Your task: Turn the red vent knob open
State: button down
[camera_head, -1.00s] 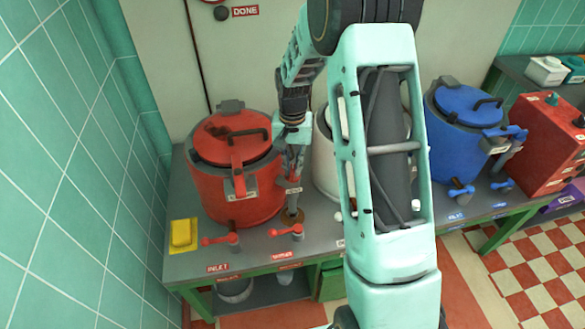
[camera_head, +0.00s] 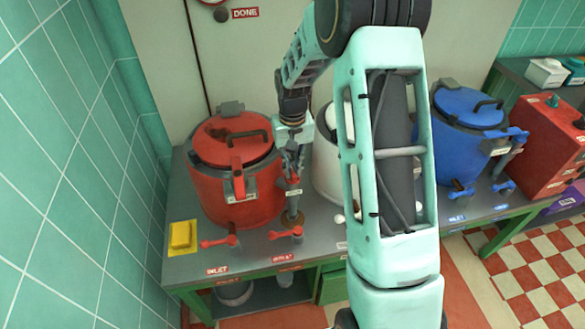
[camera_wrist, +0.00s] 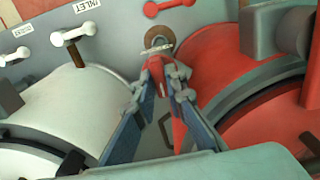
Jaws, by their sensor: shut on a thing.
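The red vent knob (camera_head: 294,180) tops a slim grey post (camera_head: 292,212) that stands on the bench to the right of the red kettle (camera_head: 235,200). My gripper (camera_head: 292,166) comes down on the knob from above. In the wrist view my gripper (camera_wrist: 166,86) is shut on the red knob (camera_wrist: 177,132), which shows as a red strip between the two fingers. The fingers hide part of it, so its exact turn is hard to tell. The post's round brown base shows beyond the fingertips.
The white kettle (camera_head: 326,170) stands close on the right, partly behind my arm. Two red levers, one by the inlet label (camera_head: 220,240) and another (camera_head: 286,233), sit along the front edge.

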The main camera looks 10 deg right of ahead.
aim_at(293, 171)
jog(key=c, duration=2)
grip_release()
jog(key=shift+o, duration=0.2)
notch_tip(293, 171, up, 12)
jog(key=shift+r, duration=0.15)
